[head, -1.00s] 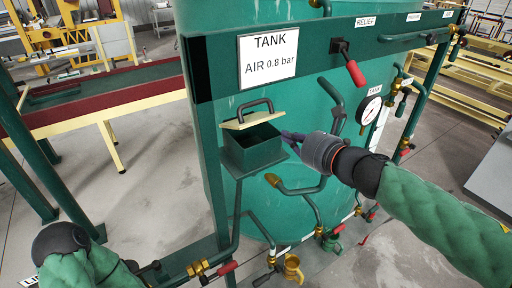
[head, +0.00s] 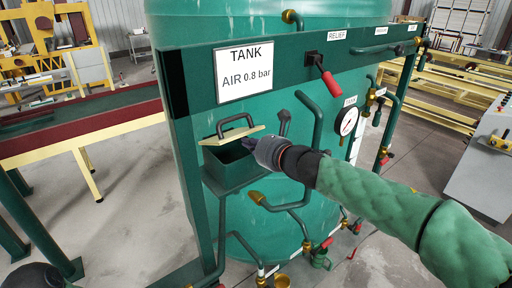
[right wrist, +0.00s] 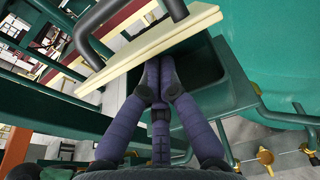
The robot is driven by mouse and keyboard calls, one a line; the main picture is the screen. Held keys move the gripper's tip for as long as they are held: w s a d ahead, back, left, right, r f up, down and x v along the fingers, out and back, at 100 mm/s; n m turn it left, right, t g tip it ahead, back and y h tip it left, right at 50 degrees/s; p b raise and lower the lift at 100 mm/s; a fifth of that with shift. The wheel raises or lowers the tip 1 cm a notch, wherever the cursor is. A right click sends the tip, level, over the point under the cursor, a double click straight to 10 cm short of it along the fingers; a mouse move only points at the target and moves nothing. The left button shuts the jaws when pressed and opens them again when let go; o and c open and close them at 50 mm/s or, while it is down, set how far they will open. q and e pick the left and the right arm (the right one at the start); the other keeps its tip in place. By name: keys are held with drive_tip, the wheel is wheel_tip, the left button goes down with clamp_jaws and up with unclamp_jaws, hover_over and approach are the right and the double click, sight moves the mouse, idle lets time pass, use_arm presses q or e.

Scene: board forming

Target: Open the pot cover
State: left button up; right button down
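The pot is a dark green open-topped box (head: 229,176) fixed to the front of the tank frame. Its cream cover (head: 221,137) with a dark loop handle (head: 236,122) is raised and tilted over the box, leaving a dark gap beneath. My right gripper (head: 247,143) is at the box's right side, by the cover's edge. In the right wrist view its fingers (right wrist: 160,72) are drawn together and reach into the gap below the cover (right wrist: 150,55). They look shut, with nothing seen between them.
A large green tank (head: 270,60) stands behind the box. A red-handled valve (head: 328,83), a gauge (head: 347,120) and bent pipes (head: 307,135) crowd the area right of the box. Open floor (head: 130,185) lies to the left.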

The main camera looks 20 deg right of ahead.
idle(0.4)
drive_tip(key=shift+w+a+r+p, duration=0.1)
drive_tip(key=shift+w+r+p, duration=0.1)
drive_tip(key=shift+r+p, duration=0.3)
drive_tip(key=shift+r, duration=0.25)
drive_tip(key=shift+w+a+r+p, duration=0.1)
drive_tip(key=shift+w+r+p, duration=0.2)
drive_tip(key=shift+r+p, duration=0.4)
drive_tip(key=r, duration=0.1)
drive_tip(key=w+r+p, duration=0.1)
drive_tip(key=r+p, duration=0.1)
drive_tip(key=shift+w+a, duration=0.25)
drive_tip(key=shift+a, duration=0.05)
drive_tip(key=shift+w+a+r+p, duration=0.2)
drive_tip(key=shift+w+r+p, duration=0.4)
drive_tip(key=shift+p, duration=0.2)
